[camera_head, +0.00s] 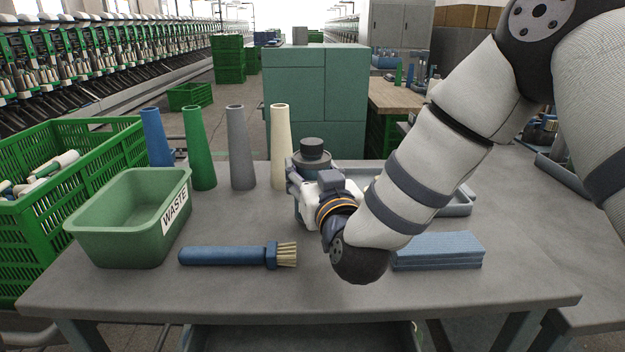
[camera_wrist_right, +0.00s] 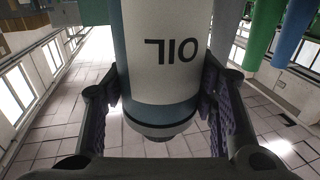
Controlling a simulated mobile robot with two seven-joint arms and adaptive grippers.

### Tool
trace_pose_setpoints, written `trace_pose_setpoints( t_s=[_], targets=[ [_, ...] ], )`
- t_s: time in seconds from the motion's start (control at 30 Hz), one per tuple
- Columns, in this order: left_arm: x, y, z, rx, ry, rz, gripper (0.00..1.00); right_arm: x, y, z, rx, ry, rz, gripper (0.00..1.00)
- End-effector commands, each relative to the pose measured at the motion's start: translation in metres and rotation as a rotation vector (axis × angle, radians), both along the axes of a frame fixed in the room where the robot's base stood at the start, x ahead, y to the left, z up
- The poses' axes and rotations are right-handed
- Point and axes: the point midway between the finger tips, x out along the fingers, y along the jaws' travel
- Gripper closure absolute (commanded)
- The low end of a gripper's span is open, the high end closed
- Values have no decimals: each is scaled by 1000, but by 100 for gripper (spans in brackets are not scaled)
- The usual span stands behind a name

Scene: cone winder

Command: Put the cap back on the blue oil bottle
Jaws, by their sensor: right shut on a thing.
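The oil bottle (camera_wrist_right: 160,45) fills the middle of the right wrist view, where its white "OIL" label appears upside down above a blue band and a dark ring. My right gripper (camera_head: 308,185) reaches forward at the table's middle, its fingers on either side of the bottle and shut on it. In the head view the gripper hides most of the bottle. A black cap (camera_head: 312,145) stands above the bottle's dark grey shoulder (camera_head: 310,162). I cannot tell whether it is fully seated. My left gripper is not in view.
A green waste bin (camera_head: 120,245) and a blue brush (camera_head: 225,256) are on the left. Several cones, including a grey one (camera_head: 241,150), stand behind. A blue cloth stack (camera_head: 437,252) lies right, before a grey tray (camera_head: 459,204). The table's front edge is clear.

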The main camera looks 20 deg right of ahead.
Motion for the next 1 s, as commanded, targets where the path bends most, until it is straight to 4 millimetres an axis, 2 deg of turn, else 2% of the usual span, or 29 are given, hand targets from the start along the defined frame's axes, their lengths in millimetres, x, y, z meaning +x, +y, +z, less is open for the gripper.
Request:
trace_pose_setpoints(
  t_s=[0.03,0.07,0.3,0.5,0.6,0.8,1.0],
  targets=[
    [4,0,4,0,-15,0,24,0,0,18,0,-14,0,85],
    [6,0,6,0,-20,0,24,-1,0,25,1,-15,0,85],
    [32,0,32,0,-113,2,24,-53,0,92,0,-27,2,85],
    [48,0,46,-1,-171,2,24,-106,-1,110,0,-19,1,85],
    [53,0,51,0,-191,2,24,-123,-1,115,-1,-18,2,85],
    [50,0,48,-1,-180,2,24,-139,-1,116,1,-4,0,85],
    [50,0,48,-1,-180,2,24,-141,-1,116,1,-4,0,85]
  ],
)
